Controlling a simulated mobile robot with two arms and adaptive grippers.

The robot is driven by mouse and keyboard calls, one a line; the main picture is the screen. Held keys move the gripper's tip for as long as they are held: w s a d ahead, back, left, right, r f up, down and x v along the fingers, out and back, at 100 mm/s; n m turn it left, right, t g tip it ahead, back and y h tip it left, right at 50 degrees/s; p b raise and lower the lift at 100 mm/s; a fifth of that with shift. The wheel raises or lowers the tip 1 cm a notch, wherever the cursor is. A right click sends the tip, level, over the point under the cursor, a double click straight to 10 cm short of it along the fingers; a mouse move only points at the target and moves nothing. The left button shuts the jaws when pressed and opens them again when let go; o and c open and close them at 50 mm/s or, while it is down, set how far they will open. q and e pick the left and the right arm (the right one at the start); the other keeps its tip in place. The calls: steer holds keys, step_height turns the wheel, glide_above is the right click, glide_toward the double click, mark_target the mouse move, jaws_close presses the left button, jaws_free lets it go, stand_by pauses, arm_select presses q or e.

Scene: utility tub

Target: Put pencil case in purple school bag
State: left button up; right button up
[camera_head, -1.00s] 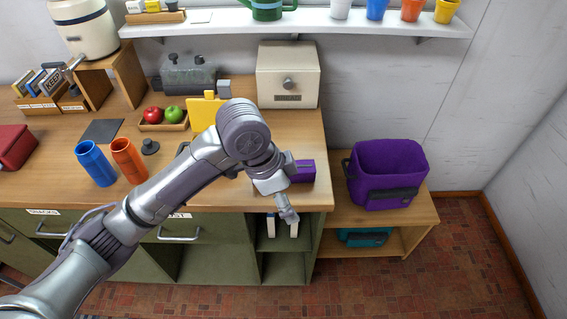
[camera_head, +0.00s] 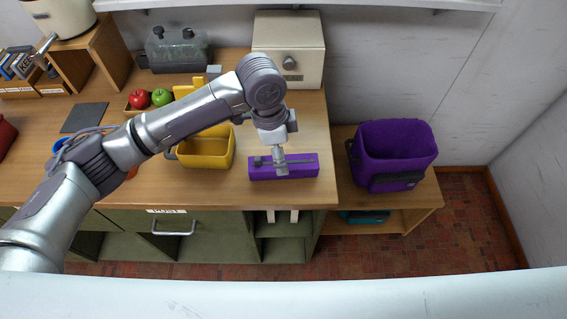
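A purple pencil case (camera_head: 298,170) lies near the front right edge of the wooden counter, long side along the edge. My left gripper (camera_head: 282,168) points down at the case, over its middle and in front of part of it. I cannot tell whether its fingers touch the case or how far apart they are. The purple school bag (camera_head: 398,139) stands upright with its top open on a lower wooden shelf unit to the right of the counter. Its inside bottom is hidden. My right gripper is out of view.
A yellow bin (camera_head: 207,155) stands left of the pencil case. A cream box with a knob (camera_head: 289,45) stands behind it. A tray with a red and a green apple (camera_head: 161,97) is farther left. A teal item (camera_head: 362,217) lies under the bag's shelf (camera_head: 424,190).

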arm_select(q)
steer(key=shift+d+f+p, duration=0.1)
steer(key=shift+f+p, duration=0.2)
steer(key=shift+f, duration=0.3)
steer(key=f, duration=0.1)
steer(key=f+p, duration=0.1)
steer(key=f, duration=0.1)
steer(key=shift+w+d+f, duration=0.2)
steer(key=shift+f, duration=0.35)
steer(key=c, duration=1.4)
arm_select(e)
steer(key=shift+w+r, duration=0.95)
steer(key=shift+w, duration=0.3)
